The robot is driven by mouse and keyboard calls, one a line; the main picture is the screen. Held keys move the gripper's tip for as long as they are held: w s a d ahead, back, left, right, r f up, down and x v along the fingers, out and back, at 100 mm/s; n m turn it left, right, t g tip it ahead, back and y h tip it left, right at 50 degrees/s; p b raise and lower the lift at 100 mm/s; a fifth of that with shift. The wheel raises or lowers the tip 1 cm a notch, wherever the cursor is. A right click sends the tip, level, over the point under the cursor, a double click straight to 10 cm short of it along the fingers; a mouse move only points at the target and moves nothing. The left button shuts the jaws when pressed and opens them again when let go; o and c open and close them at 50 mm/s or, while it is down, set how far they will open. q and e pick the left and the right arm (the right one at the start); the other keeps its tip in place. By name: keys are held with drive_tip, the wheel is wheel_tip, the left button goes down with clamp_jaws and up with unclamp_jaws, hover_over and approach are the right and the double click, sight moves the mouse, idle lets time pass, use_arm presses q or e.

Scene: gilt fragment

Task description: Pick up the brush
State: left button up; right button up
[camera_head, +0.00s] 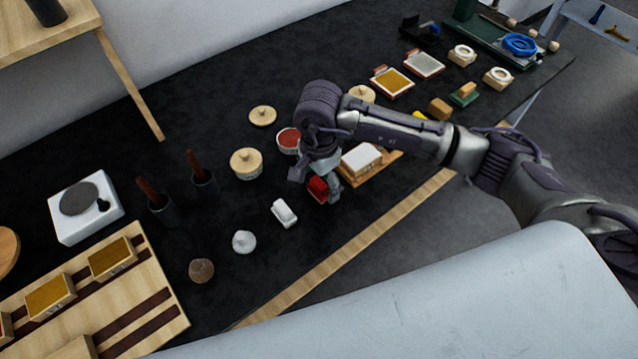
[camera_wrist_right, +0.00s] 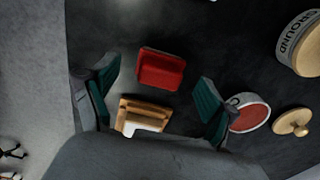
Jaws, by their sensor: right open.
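My right gripper (camera_head: 316,181) is open and points down over a small red block (camera_head: 318,190) near the table's front edge. In the right wrist view the red block (camera_wrist_right: 161,70) shows between the parted fingers, with a gap on both sides. Just nearer in that view is a wooden piece with a white part (camera_wrist_right: 142,116); I cannot tell for sure which item is the brush. Two brown handles stand upright in dark cups (camera_head: 161,209) (camera_head: 205,183) at left; their lower ends are hidden. My left gripper is not in view.
A lidded jar (camera_head: 246,165) and an open red-filled jar (camera_head: 288,141) stand close to the right gripper. A white scale (camera_head: 86,212) stands far left. Dark table is bare between them.

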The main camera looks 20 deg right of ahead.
wheel_tip(320, 180, down, 2)
drive_tip(key=shift+f, duration=0.35)
drive_tip(key=c, duration=1.2)
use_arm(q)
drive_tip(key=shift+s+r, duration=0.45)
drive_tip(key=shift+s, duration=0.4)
use_arm(e)
drive_tip(key=shift+c, duration=0.2)
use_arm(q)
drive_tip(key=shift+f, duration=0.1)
use_arm(e)
drive_tip(key=shift+r, duration=0.2)
